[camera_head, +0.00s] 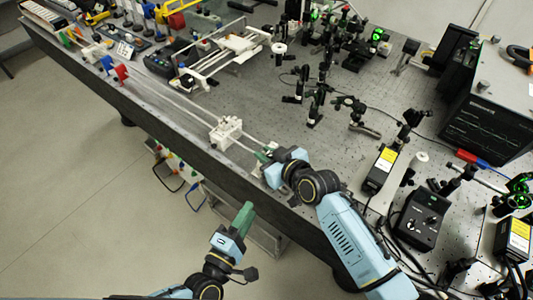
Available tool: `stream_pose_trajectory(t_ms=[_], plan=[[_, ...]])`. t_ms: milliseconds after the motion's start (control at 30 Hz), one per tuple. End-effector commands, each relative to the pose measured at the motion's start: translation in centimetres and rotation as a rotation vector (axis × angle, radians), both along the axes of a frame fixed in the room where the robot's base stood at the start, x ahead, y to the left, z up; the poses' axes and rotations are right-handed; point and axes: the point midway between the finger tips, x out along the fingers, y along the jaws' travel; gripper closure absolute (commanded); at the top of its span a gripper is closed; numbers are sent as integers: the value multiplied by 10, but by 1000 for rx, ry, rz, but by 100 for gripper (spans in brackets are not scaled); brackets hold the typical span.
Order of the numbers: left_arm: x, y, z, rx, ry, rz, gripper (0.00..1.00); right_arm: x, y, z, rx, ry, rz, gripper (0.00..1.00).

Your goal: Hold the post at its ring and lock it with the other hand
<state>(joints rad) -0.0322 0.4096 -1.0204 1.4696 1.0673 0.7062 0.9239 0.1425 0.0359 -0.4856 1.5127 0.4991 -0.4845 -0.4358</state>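My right gripper (265,155) is at the front edge of the optical bench (185,118), its green fingertips low over the bench top. A small pale part shows at its fingertips. I cannot tell whether this is the post or its ring, or whether the fingers grip it. My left gripper (246,211) is lower in the picture, off the front of the bench and apart from it. Its green fingers look close together, and nothing shows between them. I cannot make out a lock on any post near the grippers.
A white block (225,132) stands near the bench edge, left of my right gripper, with pale rails running up-left from it. Black optics posts (317,105) crowd the bench centre. Yellow-labelled boxes (380,168) stand at right. A rack (248,232) is below the edge.

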Motion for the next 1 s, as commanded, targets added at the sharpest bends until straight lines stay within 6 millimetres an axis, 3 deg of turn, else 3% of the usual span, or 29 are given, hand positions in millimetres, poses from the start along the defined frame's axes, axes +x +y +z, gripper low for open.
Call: stream_pose_trajectory(t_ms=[133,1000], plan=[[0,0,0,0,0,0,64,0,0,0,0,0,0,100],[0,0,11,0,0,0,64,0,0,11,0,-1,0,100]])
